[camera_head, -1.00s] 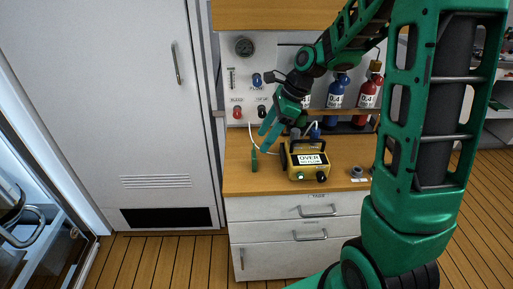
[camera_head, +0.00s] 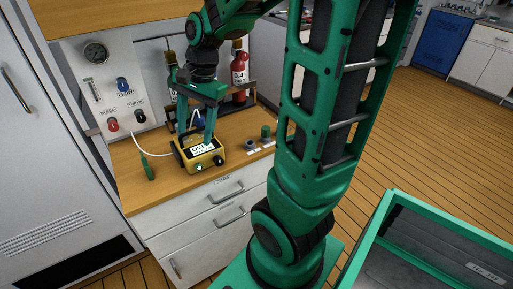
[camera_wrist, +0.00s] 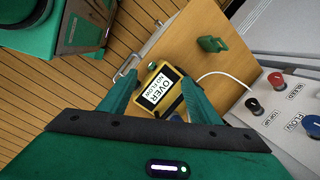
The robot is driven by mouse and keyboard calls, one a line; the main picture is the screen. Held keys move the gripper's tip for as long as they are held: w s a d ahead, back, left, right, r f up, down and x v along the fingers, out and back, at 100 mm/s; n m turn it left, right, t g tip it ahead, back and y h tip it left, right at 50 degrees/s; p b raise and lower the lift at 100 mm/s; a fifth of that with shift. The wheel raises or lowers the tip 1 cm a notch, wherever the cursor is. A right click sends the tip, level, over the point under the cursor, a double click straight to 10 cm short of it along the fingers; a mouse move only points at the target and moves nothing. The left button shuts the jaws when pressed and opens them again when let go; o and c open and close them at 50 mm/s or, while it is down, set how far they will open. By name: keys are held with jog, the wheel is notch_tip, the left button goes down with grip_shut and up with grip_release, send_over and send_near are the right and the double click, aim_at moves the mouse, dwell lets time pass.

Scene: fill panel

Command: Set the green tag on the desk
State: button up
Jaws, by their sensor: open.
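The green tag (camera_head: 148,168) is on the wooden desk (camera_head: 135,198), left of the yellow box, near the desk's left side. It also shows in the wrist view as a small green piece (camera_wrist: 212,44) apart from my fingers. My gripper (camera_head: 196,138) is open above the yellow box (camera_head: 203,158). In the wrist view the box (camera_wrist: 160,90), labelled "OVER NO FLOW", shows between and beyond the fingertips (camera_wrist: 158,82). Nothing is seen held. I cannot tell whether the fingers touch the box.
A panel with a gauge (camera_head: 95,52) and coloured knobs stands behind the desk. A white hose (camera_head: 140,147) runs near the tag. Bottles (camera_head: 239,75) stand at the back, and a green cylinder (camera_head: 265,131) stands at right. Drawers (camera_head: 205,222) are below.

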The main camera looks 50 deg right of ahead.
jog(key=s+d+n+h, duration=0.1)
jog(key=s+n, duration=0.3)
jog(key=s, duration=0.5)
jog(key=s+d+n+g+h, duration=0.1)
jog(key=s+d+n, duration=0.3)
jog(key=s, duration=0.6)
jog(key=shift+f+n, duration=0.3)
jog(key=shift+w+d, duration=0.1)
